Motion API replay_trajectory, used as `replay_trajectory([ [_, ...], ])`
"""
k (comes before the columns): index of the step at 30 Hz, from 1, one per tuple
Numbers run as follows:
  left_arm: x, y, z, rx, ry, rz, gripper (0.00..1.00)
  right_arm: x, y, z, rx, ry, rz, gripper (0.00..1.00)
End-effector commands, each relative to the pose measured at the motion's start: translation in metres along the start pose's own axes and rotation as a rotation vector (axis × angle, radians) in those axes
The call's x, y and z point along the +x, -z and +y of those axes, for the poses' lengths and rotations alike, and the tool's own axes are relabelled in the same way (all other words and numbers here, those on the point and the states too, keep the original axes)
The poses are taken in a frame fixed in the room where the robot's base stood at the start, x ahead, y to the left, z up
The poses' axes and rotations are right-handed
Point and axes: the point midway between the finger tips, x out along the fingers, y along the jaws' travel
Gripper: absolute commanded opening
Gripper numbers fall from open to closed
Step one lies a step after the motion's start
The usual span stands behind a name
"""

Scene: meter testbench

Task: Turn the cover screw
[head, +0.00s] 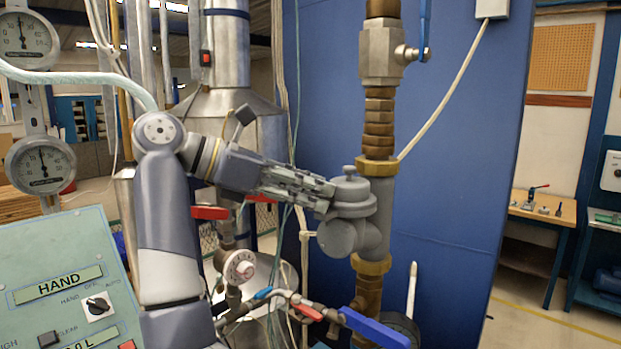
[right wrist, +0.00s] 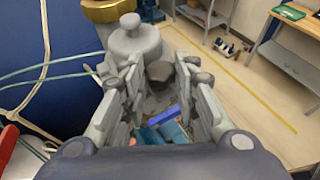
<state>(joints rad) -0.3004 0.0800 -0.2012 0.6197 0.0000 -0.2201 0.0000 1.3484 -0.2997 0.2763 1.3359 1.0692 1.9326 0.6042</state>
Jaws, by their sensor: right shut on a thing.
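A grey meter (head: 352,205) with a round capped top is fitted into the vertical brass pipe in the head view. Its grey body also shows at the top of the right wrist view (right wrist: 130,38). My right gripper (head: 322,196) reaches the meter's left side from the left. My left gripper is not in view.
The brass pipe (head: 377,125) runs up and down in front of a blue panel (head: 455,180). Below are a blue valve handle (head: 375,328) and red handles (head: 210,212). A green control box (head: 65,285) stands at the lower left. A workbench (head: 540,215) is far right.

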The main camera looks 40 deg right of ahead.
Motion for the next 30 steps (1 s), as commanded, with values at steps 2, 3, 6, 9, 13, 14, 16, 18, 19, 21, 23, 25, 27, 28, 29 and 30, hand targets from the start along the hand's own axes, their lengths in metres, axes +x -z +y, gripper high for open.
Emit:
replay_trajectory([
  [2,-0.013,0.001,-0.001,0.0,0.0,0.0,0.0,-0.002,-0.005,0.002,0.017,0.052,0.001,0.04],
  [3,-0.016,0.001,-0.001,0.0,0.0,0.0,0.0,-0.002,-0.005,0.003,0.027,0.075,0.001,0.04],
  [6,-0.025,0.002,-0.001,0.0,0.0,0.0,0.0,-0.001,-0.004,0.004,0.048,0.126,0.002,0.04],
  [9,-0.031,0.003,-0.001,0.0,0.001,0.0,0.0,-0.001,-0.004,0.005,0.066,0.166,0.002,0.04],
  [13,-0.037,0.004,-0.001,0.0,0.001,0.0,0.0,0.0,-0.003,0.006,0.083,0.201,0.002,0.04],
  [14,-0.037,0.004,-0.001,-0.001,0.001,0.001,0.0,0.0,-0.003,0.006,0.085,0.207,0.002,0.04],
  [16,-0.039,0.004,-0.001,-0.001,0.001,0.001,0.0,0.001,-0.002,0.006,0.09,0.217,0.003,0.04],
  [18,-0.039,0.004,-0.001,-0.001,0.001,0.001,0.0,0.001,-0.001,0.006,0.094,0.223,0.002,0.04],
  [19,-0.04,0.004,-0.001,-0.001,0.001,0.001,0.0,0.001,-0.001,0.006,0.094,0.225,0.002,0.04],
  [21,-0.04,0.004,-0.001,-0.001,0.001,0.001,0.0,0.001,-0.001,0.006,0.095,0.228,0.002,0.04],
  [23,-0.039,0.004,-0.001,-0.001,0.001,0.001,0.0,0.001,0.0,0.006,0.095,0.229,0.002,0.04],
  [25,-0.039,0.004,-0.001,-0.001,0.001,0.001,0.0,0.001,0.0,0.006,0.095,0.228,0.002,0.04],
  [27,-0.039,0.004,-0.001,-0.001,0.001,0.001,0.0,0.001,0.0,0.006,0.095,0.228,0.002,0.04],
  [28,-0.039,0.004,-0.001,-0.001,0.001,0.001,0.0,0.001,0.0,0.006,0.095,0.228,0.002,0.04],
  [29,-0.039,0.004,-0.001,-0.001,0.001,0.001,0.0,0.001,0.0,0.006,0.095,0.228,0.002,0.04],
  [30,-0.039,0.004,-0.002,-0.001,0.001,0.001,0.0,0.001,0.0,0.006,0.095,0.228,0.002,0.04],
])
